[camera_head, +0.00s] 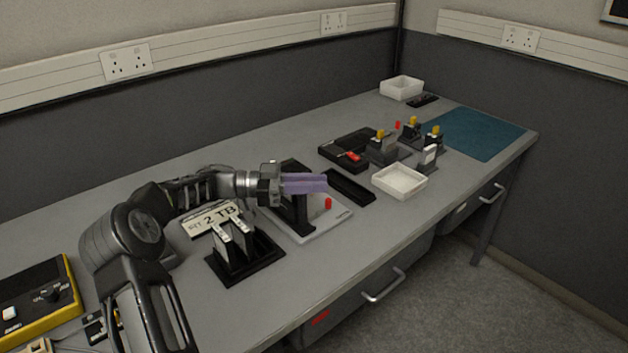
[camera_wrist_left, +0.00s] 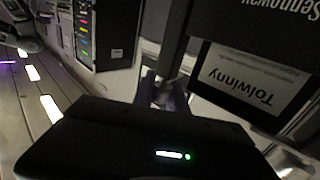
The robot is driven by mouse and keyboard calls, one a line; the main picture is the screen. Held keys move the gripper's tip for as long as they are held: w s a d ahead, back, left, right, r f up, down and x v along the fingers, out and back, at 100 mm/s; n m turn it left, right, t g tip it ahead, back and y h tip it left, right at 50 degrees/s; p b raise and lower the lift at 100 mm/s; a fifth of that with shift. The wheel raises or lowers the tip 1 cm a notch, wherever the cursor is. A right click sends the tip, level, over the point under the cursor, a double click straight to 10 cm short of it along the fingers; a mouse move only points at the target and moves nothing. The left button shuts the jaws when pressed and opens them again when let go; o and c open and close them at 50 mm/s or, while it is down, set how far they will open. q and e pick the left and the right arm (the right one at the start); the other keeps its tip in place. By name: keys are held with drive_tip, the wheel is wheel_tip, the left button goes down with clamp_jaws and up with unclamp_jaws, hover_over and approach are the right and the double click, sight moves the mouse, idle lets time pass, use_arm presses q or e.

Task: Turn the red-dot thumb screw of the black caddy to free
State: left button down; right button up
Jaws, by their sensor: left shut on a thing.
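My left gripper (camera_head: 304,183) reaches in from the left, with purple fingers, across an upright black holder (camera_head: 291,208) on a pale base plate (camera_head: 325,227). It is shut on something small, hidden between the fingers. In the left wrist view the fingertips (camera_wrist_left: 163,95) are near a black box (camera_wrist_left: 250,50) with a white "Tolwinny" label. A red part (camera_head: 328,203) stands on the base plate's right side. I cannot tell which thing is the black caddy, and no red-dot screw is clear. My right gripper is not in view.
A black tray (camera_head: 349,187), white tray (camera_head: 400,181) and black box with a red tag (camera_head: 345,143) lie to the right. The teal mat (camera_head: 475,135) is clear.

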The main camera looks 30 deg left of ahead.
use_arm(q)
drive_tip(key=c, duration=1.3)
unclamp_jaws()
drive_tip(key=shift+p+v, duration=0.7)
drive_tip(key=shift+v, duration=3.15)
